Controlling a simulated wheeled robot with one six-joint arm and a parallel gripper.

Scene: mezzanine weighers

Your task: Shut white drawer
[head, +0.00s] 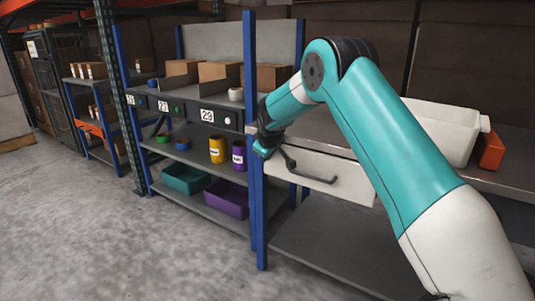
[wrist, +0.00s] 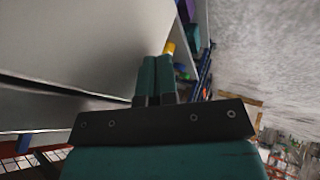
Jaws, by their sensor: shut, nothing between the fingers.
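The white drawer (head: 350,187) sits under the worktop at the right bay in the head view. Its flat front carries a dark bar handle (head: 318,179). How far it stands out from the bay is hard to tell. My gripper (head: 263,152) is at the left end of the drawer front, beside a blue upright; whether it touches the drawer I cannot tell. In the wrist view my gripper's two teal fingers (wrist: 155,75) are together and empty. A large pale flat surface (wrist: 85,40) fills the left there, with a dark gap along its lower edge.
A blue upright (head: 250,80) stands left of the drawer. The shelves beyond hold a yellow jar (head: 216,149), a purple jar (head: 239,155), a teal bin (head: 185,179) and a purple bin (head: 227,197). A white bin (head: 440,130) and an orange box (head: 491,151) are on the worktop. The floor at left is clear.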

